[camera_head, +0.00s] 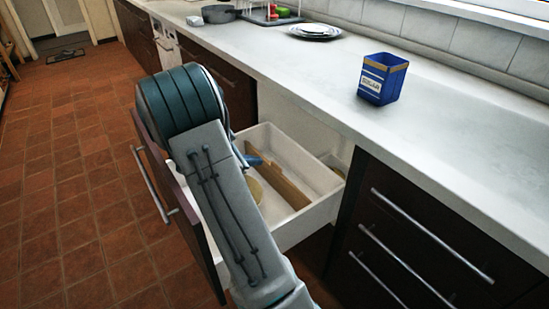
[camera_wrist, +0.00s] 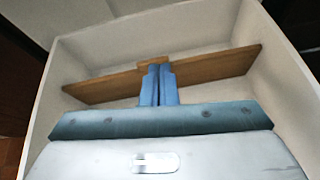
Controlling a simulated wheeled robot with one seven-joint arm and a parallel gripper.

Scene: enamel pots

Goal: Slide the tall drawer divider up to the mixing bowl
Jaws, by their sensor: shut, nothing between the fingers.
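The tall drawer divider (camera_head: 285,188) is a long brown wooden board standing across the inside of the open white drawer. In the wrist view the divider (camera_wrist: 215,68) spans most of the drawer's width. My gripper (camera_wrist: 158,70) has its blue fingers shut and empty, with the tips at the divider's middle; I cannot tell whether they touch it. In the head view my gripper (camera_head: 253,157) is mostly hidden by my arm. The wrist view shows no bowl.
The open drawer (camera_head: 302,222) has white walls around the divider. A blue sugar tin (camera_head: 382,80) and stacked plates (camera_head: 315,31) stand on the pale counter (camera_head: 330,75) above.

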